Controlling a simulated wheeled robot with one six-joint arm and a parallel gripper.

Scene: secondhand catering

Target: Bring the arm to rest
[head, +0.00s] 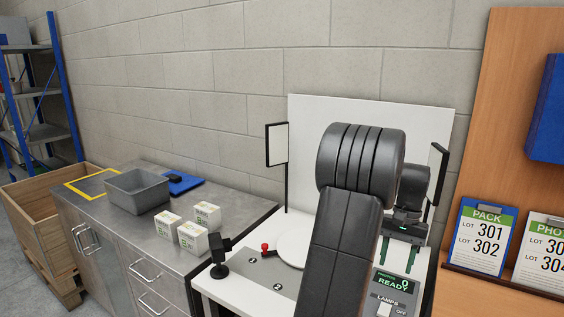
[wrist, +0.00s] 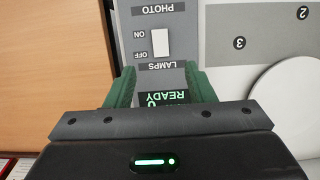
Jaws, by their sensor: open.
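My arm rises through the middle of the head view, and its dark links hide part of the white photo station behind. My gripper (head: 404,235) hangs over the right part of that station, above the grey control panel. In the wrist view my gripper (wrist: 160,75) shows two green fingers spread apart, with nothing held between them. Beneath them is the grey panel (wrist: 188,22), upside down in that view, with a white rocker switch (wrist: 160,42) marked LAMPS, ON and OFF. A READY label is partly hidden by the gripper body.
The white station (head: 235,285) has a back board, side lamps (head: 277,144) and a red-knobbed lever (head: 265,247). Left, a steel counter (head: 105,212) holds a grey bin (head: 137,191) and three small boxes. Right, a wooden board (head: 484,130) carries PACK (head: 481,238) and PHOTO cards.

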